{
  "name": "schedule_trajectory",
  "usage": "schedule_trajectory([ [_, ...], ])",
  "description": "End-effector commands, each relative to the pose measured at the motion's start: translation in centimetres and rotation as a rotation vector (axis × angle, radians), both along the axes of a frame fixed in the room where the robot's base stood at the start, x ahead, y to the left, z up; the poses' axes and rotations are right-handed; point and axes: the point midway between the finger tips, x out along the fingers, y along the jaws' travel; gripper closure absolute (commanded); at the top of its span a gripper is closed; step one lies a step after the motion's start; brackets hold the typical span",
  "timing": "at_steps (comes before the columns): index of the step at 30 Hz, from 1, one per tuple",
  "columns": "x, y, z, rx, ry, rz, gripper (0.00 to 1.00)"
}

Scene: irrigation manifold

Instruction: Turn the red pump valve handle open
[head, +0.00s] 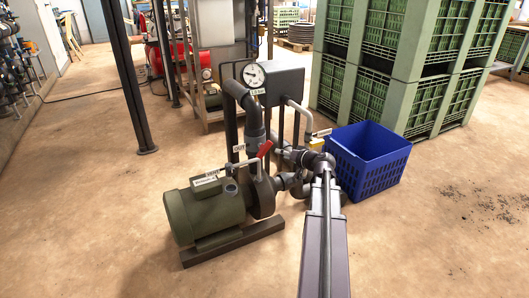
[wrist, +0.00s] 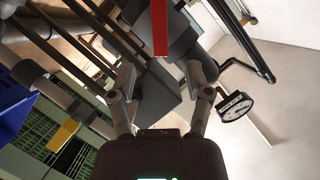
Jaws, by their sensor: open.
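The red pump valve handle (head: 264,149) sits on the piping above the green pump motor (head: 205,210) in the head view, slanting up to the right. In the wrist view the red handle (wrist: 160,28) comes down from the top edge as a narrow bar. Its lower end lies in line with the gap between my fingertips, seemingly just beyond them. My gripper (wrist: 162,74) is open, with nothing between its fingers. In the head view my arm hides part of the pipework, and the gripper cannot be made out clearly there.
A round gauge (head: 253,75) and a grey box (head: 283,85) stand above the pump. A blue crate (head: 372,165) is right of the pipes. Tall green crate stacks (head: 408,65) stand behind it. A dark post (head: 127,75) rises at left. Floor in front is clear.

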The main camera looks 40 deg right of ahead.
Motion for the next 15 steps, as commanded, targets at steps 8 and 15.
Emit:
schedule_trajectory([
  [8,4.2,0.3,-1.4,-0.001,0.000,0.002,0.36],
  [15,7.6,0.7,-2.5,-0.001,0.001,0.003,0.36],
])
